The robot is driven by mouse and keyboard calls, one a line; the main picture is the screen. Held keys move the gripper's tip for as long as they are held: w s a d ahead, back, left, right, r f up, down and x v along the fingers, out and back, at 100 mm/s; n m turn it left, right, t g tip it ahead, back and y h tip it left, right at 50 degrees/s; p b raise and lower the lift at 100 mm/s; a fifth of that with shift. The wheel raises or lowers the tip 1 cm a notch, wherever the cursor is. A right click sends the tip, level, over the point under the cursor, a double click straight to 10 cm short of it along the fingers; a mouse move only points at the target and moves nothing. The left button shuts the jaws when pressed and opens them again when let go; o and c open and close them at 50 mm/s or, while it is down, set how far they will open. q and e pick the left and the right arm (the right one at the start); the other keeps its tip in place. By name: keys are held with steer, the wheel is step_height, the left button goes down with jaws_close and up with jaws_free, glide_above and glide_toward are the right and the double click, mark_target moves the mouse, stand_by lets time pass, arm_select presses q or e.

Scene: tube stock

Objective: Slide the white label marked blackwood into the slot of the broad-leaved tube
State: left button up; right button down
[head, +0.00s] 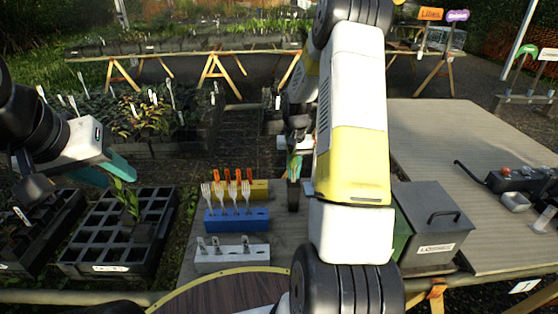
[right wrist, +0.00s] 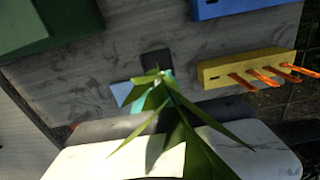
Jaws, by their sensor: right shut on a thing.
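My right gripper (head: 293,168) is shut on a leafy seedling, past my right forearm. Long green leaves (right wrist: 178,130) fill the lower middle of the right wrist view, beside a teal fingertip. A plant with broader leaves (head: 128,200) stands in a cell of the black tray (head: 75,243). Several white labels stand in the blue block (head: 225,222), and a few pale ones in the light grey block (head: 232,261). Their words are too small to read. My left gripper (head: 122,170) hangs empty above the trays, its jaw gap unclear.
A yellow block (head: 260,190) holds orange labels. A dark grey box with a handle (head: 432,222) stands right of my right arm. A second black tray (head: 45,222) lies at the far left. Grey bench top lies bare between the blocks and the box.

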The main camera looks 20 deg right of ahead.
steer(key=shift+f, duration=0.2)
steer(key=c, duration=1.4)
jaws_free()
steer(key=shift+o, duration=0.2)
step_height(320, 180, up, 8)
steer(key=shift+f, duration=0.1)
